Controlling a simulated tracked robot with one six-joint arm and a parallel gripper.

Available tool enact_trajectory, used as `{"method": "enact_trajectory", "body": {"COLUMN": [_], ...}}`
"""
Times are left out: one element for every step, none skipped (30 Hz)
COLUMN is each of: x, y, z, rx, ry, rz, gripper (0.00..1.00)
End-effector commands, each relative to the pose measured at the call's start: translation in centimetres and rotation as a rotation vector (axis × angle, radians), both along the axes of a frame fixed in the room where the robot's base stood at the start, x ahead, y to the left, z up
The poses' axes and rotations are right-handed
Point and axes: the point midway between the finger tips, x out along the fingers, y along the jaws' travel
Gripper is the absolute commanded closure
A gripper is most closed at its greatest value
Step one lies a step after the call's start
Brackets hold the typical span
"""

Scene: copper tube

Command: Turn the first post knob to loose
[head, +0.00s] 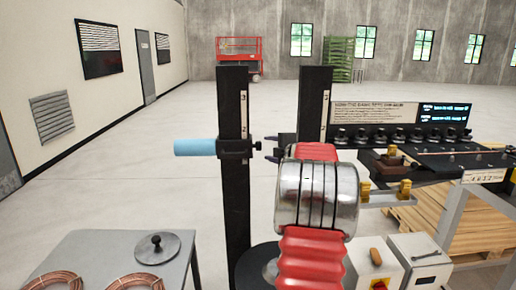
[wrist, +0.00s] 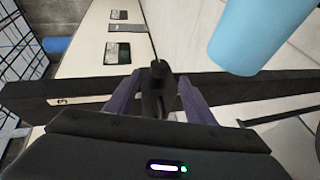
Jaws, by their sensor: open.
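A black upright post (head: 233,190) stands left of centre in the head view, with a clamp (head: 236,148) carrying a light blue cylinder (head: 195,147) on its left. A small dark knob (head: 257,145) sticks out on the clamp's right. My gripper (head: 271,147) is at the knob's right, partly hidden by my arm. In the wrist view, my gripper (wrist: 158,77) is open, with the dark knob (wrist: 157,82) between its two fingers. Contact cannot be told. The blue cylinder (wrist: 262,32) is beyond at upper right, and the post (wrist: 240,88) crosses behind.
A second black post (head: 314,105) stands close on the right, beside my arm. A grey table (head: 90,245) with copper coils (head: 58,280) and a grey disc (head: 157,247) is at lower left. A workbench (head: 425,172) is on the right. Open floor lies behind.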

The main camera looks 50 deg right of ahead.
Motion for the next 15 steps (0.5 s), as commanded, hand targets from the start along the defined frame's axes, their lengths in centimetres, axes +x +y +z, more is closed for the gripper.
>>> {"method": "enact_trajectory", "body": {"x": [0.7,1.1,1.5,1.9,2.2,2.6,2.9,3.3,3.7,4.1,4.4,4.8,5.1,5.4,5.8], "y": [-0.3,-0.4,-0.6,-0.8,-0.9,-1.2,-1.3,-1.5,-1.7,-1.8,-2.0,-2.1,-2.3,-2.5,-2.6], "z": [-0.2,-0.4,-0.5,-0.6,-0.7,-0.8,-0.9,-1.0,-1.1,-1.2,-1.3,-1.3,-1.5,-1.5,-1.7], "rx": [-0.001,0.0,0.0,0.0,0.0,0.0,0.0,0.0,-0.001,0.0,-0.001,0.0,0.0,0.0,-0.001], "ry": [0.0,0.001,0.001,0.001,0.001,0.001,0.001,0.001,0.0,0.001,0.0,0.0,0.001,0.001,0.002], "rz": [0.002,0.002,0.002,0.002,0.001,0.001,0.001,0.002,0.002,0.002,0.002,0.002,0.002,0.001,0.002], "gripper": [0.51,0.51,0.51,0.51,0.51,0.51,0.51,0.51,0.51,0.51,0.51,0.51,0.51,0.51,0.51]}}
